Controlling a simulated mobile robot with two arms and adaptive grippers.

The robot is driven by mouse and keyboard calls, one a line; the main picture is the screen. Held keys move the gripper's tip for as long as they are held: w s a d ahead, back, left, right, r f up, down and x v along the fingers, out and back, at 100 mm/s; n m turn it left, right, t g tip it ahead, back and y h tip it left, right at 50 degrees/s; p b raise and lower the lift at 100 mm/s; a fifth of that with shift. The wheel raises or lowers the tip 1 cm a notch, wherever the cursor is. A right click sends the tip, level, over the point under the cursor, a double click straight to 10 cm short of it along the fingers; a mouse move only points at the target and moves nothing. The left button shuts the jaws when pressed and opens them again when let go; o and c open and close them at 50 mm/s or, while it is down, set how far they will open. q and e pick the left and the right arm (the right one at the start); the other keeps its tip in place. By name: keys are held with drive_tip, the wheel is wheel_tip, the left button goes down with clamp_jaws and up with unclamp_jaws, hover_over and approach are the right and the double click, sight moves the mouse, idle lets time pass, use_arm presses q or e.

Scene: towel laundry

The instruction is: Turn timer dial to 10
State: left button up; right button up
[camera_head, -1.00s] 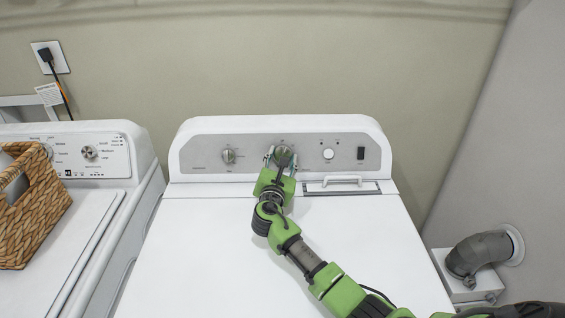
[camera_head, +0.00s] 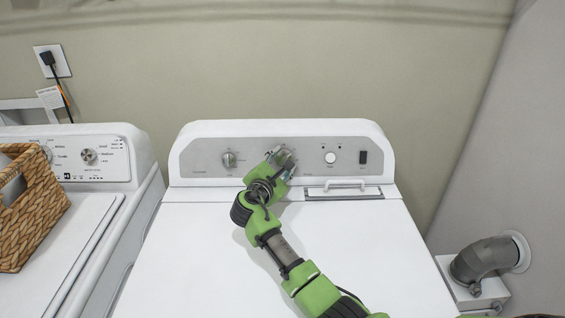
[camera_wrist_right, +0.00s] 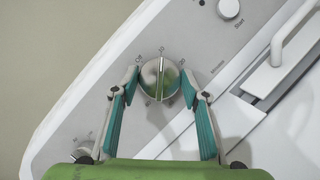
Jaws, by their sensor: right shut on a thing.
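The timer dial (camera_wrist_right: 160,78) is a round metallic knob with a raised middle ridge, on the grey control panel of the middle white machine. In the head view my right gripper (camera_head: 282,158) covers most of the dial and leans to the right. My left gripper is in neither view.
Another knob (camera_head: 229,159) is left of the dial. A round Start button (camera_head: 330,157) and a dark switch (camera_head: 363,157) are to the right. A raised white handle (camera_head: 345,184) sits just below the panel. A wicker basket (camera_head: 38,215) stands on the left machine.

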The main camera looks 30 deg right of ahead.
drive_tip(key=o, duration=1.1)
drive_tip(key=v, duration=0.7)
drive_tip(key=shift+a, duration=0.2)
drive_tip(key=shift+s, duration=0.15)
